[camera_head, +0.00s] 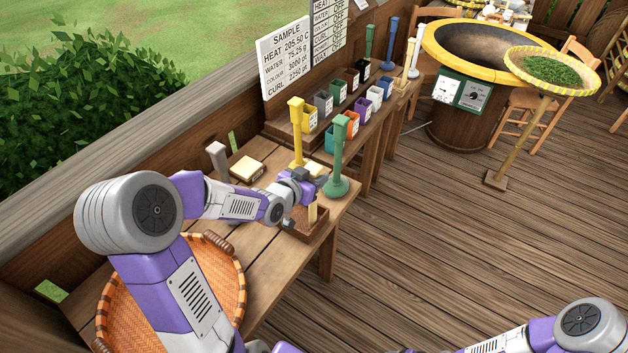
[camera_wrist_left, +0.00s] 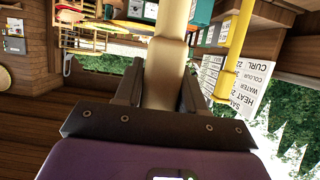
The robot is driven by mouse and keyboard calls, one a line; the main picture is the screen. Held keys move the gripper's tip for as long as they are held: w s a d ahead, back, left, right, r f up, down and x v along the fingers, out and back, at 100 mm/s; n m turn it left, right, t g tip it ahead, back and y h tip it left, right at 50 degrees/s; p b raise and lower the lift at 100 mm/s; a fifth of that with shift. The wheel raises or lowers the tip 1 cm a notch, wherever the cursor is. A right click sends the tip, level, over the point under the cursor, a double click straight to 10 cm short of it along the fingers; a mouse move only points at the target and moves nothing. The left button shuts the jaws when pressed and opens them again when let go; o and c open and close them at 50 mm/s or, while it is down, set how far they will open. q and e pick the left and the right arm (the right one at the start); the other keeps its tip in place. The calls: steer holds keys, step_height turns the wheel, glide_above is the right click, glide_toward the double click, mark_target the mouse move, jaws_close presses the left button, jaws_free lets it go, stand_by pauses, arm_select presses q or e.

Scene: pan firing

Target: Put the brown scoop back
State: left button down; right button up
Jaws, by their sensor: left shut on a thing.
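In the head view the handle's lower part (camera_head: 312,212) shows below the gripper, at a brown open box-like part (camera_head: 305,226) by the bench edge. I take this to be the brown scoop; the arm partly hides it, and I cannot tell whether it touches the bench. My right gripper is out of view.
A green post (camera_head: 340,160) and a yellow post (camera_head: 297,135) stand close to my left gripper. Several coloured boxes (camera_head: 340,91) line the shelf behind. A woven basket (camera_head: 232,275) lies at the bench's near end. A yellow-rimmed pan (camera_head: 490,50) stands far right across open floor.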

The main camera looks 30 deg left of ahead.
arm_select(q)
steer(key=shift+f, duration=0.1)
steer(key=shift+f, duration=0.15)
steer(key=c, duration=0.7)
jaws_free()
steer(key=shift+o, duration=0.2)
